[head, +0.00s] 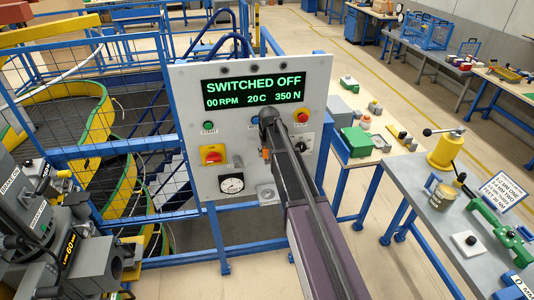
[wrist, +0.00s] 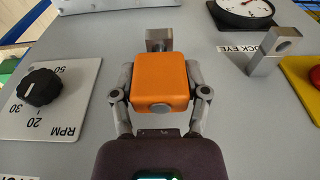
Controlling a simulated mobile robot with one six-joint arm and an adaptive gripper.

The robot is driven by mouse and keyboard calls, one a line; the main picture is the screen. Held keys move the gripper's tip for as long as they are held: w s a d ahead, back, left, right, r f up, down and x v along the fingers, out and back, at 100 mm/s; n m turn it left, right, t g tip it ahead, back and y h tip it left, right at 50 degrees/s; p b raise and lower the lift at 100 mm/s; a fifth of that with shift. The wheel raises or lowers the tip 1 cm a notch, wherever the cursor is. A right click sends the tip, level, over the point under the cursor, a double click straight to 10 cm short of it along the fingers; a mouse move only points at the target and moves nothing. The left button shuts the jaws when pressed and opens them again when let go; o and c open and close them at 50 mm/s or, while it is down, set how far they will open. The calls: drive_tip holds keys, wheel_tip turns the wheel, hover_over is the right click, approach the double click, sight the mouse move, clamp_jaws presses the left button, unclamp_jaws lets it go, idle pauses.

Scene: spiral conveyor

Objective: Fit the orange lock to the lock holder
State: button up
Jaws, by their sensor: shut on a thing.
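The orange lock (wrist: 160,82) is a small block with rounded edges, gripped between the two fingers of my gripper (wrist: 160,100) in the wrist view. A grey metal part (wrist: 160,39) shows at its far end. In the head view only a sliver of the lock (head: 265,154) shows beside my arm, in front of the panel. The lock holder (wrist: 275,52) is a grey metal post with a hole, labelled as the lock eye, to the right of the lock in the wrist view. The lock and holder are apart.
The control panel (head: 198,112) carries a red-and-yellow switch (head: 213,154), a round gauge (head: 231,183) and a red stop button (head: 302,115). An RPM knob (wrist: 40,87) lies left of the lock in the wrist view. A grey workbench (head: 405,195) stands at right.

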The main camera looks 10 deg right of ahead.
drive_tip(key=shift+f+b, duration=0.7)
drive_tip(key=shift+f, duration=0.05)
idle(1.2)
drive_tip(key=o, duration=1)
drive_tip(key=shift+r, duration=0.15)
